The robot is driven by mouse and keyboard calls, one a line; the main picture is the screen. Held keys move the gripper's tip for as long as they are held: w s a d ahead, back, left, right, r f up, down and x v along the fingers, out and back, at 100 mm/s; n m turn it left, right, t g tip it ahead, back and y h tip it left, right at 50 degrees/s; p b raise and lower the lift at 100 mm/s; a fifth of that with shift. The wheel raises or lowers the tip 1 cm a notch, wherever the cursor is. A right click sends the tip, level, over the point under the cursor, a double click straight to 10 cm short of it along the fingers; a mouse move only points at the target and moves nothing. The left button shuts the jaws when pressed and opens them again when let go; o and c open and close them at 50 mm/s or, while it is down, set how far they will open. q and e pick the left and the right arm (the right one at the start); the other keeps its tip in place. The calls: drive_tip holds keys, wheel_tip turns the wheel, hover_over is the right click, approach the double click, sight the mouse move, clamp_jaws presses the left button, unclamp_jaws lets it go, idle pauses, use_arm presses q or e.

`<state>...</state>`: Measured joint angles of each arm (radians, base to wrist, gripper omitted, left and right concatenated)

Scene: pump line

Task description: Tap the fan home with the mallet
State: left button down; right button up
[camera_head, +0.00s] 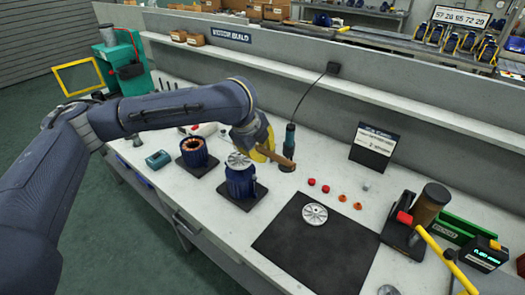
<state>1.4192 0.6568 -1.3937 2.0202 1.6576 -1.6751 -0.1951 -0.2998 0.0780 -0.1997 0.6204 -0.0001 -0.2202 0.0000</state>
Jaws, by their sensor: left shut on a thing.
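My left gripper (262,141) reaches in from the upper left and is shut on the mallet, whose brown wooden part (283,160) sticks out to the right. The jaws themselves are largely hidden by the wrist. The pale finned fan (238,160) sits on top of a blue motor housing (240,183), which stands upright on a black base. The gripper and mallet are just above and to the right of the fan; I cannot tell whether they touch it. How closely the fan is seated is too small to tell. My right gripper is not in view.
A second blue housing with copper windings (194,151) stands left of the motor. A corded tool (288,148) stands behind the mallet. A dark mat (318,250) with a pale disc (314,214) lies at front. Small red and orange parts lie behind it; a yellow-levered fixture (430,242) stands right.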

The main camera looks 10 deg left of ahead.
use_arm(q)
drive_tip(key=shift+w+f, duration=0.1)
drive_tip(key=shift+f, duration=0.15)
idle(1.1)
drive_tip(key=shift+f, duration=1.35)
drive_tip(key=shift+r, duration=0.15)
drive_tip(key=shift+d+r, duration=0.1)
drive_tip(key=shift+r, duration=0.9)
drive_tip(key=shift+f, duration=0.15)
